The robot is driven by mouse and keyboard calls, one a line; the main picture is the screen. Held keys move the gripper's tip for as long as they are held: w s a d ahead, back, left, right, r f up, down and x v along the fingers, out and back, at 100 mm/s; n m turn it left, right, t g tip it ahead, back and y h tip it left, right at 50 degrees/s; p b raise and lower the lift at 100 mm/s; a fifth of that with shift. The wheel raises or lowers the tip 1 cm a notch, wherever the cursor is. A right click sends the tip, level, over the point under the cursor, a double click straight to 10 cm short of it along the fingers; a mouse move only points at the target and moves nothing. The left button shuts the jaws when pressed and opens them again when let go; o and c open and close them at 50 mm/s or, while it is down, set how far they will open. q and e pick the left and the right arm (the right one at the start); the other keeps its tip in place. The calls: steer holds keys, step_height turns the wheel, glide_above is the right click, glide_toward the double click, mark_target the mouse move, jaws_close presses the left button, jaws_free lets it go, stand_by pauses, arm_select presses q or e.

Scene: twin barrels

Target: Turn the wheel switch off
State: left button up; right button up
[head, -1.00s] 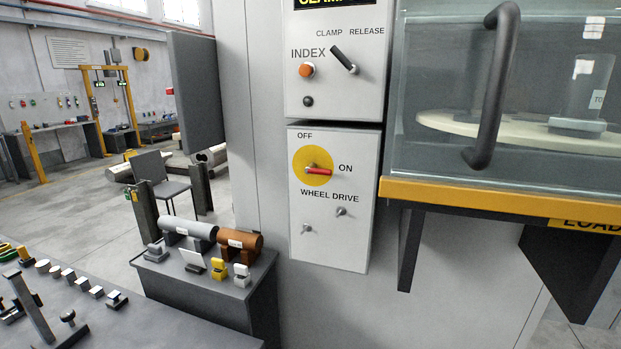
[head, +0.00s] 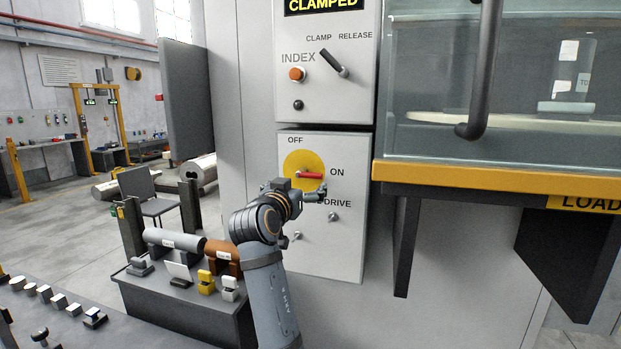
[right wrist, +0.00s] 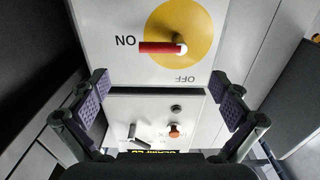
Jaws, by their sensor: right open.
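The wheel switch is a red lever (head: 311,175) on a yellow disc (head: 294,160) on the lower white panel. The lever points right, to the ON label; OFF is printed above the disc. In the right wrist view, which is upside down, the red lever (right wrist: 160,48) lies across the yellow disc (right wrist: 199,18), with ON at left and OFF below. My right gripper (head: 314,194) is just below the lever in the head view and covers part of the WHEEL DRIVE label. Its fingers are open and empty (right wrist: 163,92), with the lever beyond the fingertips. My left gripper is out of view.
Above is the clamp panel (head: 326,97) with a black CLAMP/RELEASE lever (head: 334,63) and an orange INDEX button (head: 297,74). A yellow ledge (head: 450,177) and a black door handle (head: 481,80) stand out at right. A low stand with barrels (head: 173,240) is at lower left.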

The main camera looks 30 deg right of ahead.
mark_target(310, 176)
steer(key=p+x, duration=0.3)
steer(key=x, duration=0.6)
steer(key=shift+w+d+r, duration=0.1)
steer(key=shift+w+d, duration=0.2)
steer(key=c, duration=1.7)
